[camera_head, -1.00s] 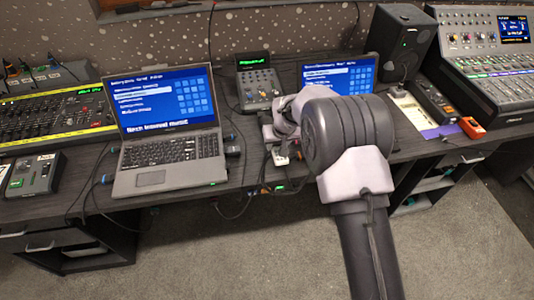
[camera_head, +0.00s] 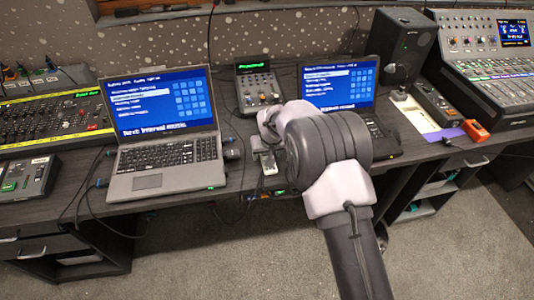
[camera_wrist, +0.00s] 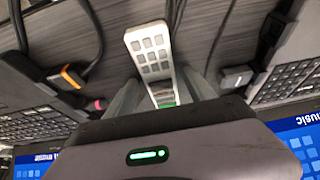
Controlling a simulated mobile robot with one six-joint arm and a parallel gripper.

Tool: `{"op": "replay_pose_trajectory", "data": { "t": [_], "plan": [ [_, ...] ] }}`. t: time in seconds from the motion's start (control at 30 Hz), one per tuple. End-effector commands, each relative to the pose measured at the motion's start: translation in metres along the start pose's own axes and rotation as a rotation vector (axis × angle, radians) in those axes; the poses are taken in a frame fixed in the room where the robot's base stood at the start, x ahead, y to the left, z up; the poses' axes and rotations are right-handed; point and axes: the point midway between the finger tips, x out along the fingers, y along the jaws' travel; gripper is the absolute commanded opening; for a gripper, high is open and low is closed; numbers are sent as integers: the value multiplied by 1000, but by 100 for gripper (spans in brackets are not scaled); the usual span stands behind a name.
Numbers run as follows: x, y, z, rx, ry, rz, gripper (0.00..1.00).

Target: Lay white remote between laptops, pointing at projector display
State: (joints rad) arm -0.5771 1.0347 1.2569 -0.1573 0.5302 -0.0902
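The white remote (camera_wrist: 150,52), with grey buttons, is between the fingers of my gripper (camera_wrist: 163,97) in the wrist view. The gripper appears shut on it. In the head view, the remote (camera_head: 268,163) shows below my gripper (camera_head: 266,147), over the desk strip between the left laptop (camera_head: 165,160) and the right laptop (camera_head: 340,85). I cannot tell whether it touches the desk. Its long side runs roughly front to back. A small console with a green-lit display (camera_head: 252,66), seemingly reading "Projector", stands behind it. My arm hides part of the right laptop.
Cables (camera_wrist: 90,30) run on both sides of the remote, one with an orange tip (camera_wrist: 72,76). A dark speaker (camera_head: 402,45) and mixer (camera_head: 490,60) stand right. A lighting desk (camera_head: 55,120) stands left. The desk's front edge is close.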

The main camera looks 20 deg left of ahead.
Motion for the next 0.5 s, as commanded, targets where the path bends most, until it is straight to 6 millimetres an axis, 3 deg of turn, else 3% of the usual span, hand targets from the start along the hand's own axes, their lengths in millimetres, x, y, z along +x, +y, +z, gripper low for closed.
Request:
{"op": "replay_pose_trajectory", "data": {
  "t": [0.23,0.5],
  "plan": [
    [-9,0,-3,0,1,0,63],
    [-85,0,-4,0,2,0,63]
  ]
}}
